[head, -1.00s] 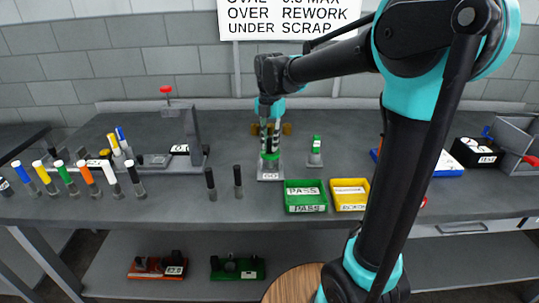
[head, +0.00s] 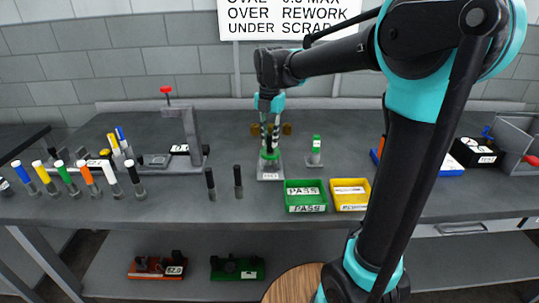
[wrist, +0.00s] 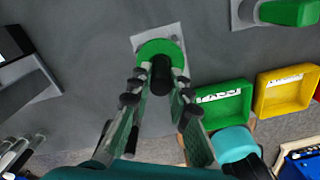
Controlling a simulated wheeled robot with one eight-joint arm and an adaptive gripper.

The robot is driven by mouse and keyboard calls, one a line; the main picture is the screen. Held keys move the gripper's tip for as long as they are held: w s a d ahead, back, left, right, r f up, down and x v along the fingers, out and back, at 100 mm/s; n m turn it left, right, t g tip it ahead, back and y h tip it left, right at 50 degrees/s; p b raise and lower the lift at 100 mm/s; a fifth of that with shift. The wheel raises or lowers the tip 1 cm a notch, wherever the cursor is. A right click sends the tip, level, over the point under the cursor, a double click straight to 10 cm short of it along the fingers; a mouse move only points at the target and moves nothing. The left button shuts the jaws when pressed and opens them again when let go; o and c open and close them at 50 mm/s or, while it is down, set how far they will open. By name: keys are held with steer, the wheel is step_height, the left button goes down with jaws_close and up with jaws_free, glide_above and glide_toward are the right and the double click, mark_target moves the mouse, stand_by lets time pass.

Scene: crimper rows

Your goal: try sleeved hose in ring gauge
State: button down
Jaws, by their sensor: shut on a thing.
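The ring gauge is a green ring (head: 270,155) on a grey block with a white label (head: 269,175), near the middle of the bench in the head view. The ring also shows in the wrist view (wrist: 174,46) on its pale base plate. My gripper (wrist: 157,84) is shut on a black sleeved hose (wrist: 160,74). The hose looks upright, with its lower end at the green ring; I cannot tell how deep it sits.
A green PASS tray (head: 305,196) and a yellow tray (head: 350,194) stand right of the gauge. A green-topped piece on a stand (head: 316,150) is behind them. Two black upright posts (head: 238,181) and several coloured hoses (head: 90,180) stand left. A grey press-like fixture (head: 193,135) is behind.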

steer(key=shift+r, duration=5.1)
